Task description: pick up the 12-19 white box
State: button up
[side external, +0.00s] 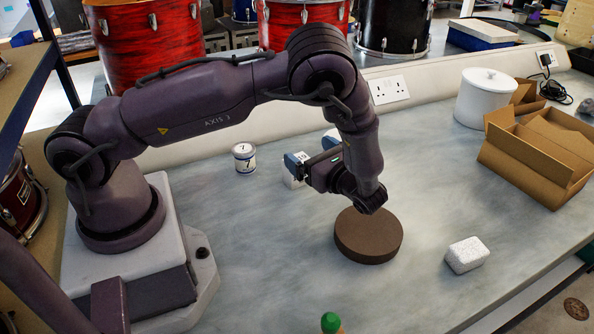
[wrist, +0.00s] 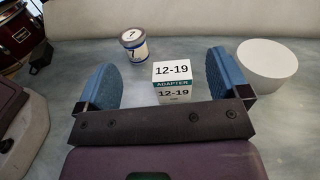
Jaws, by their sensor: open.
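The white box (wrist: 172,78) reads "12-19" and "ADAPTER" on a teal band in the wrist view. It stands on the bench between the two blue finger pads, nearer the right one; its lower part is hidden by my gripper's dark bar. My gripper (wrist: 165,85) is open, with a finger on each side of the box. In the side view the box (side external: 292,181) is partly hidden behind my gripper (side external: 311,158).
A labelled tin (side external: 244,158) stands left of the box. A white bowl (wrist: 266,65) is close beyond the right finger. A brown disc (side external: 368,236), a white speckled block (side external: 466,254), a lidded white pot (side external: 485,98) and an open cardboard box (side external: 537,150) stand rightward.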

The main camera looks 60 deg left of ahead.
jog(key=shift+m+y, duration=0.3)
jog(key=shift+m, duration=0.1)
jog(key=f, duration=0.4)
jog(key=a+f, duration=0.1)
jog(key=f, duration=0.1)
jog(key=shift+w+f, duration=0.3)
jog(key=shift+f, duration=0.05)
jog(key=a, duration=0.4)
jog(key=s+a, duration=0.1)
jog(key=a, duration=0.1)
jog(key=shift+a, duration=0.2)
jog(key=c, duration=1)
jog(key=shift+r, duration=0.1)
jog(key=shift+c, duration=0.2)
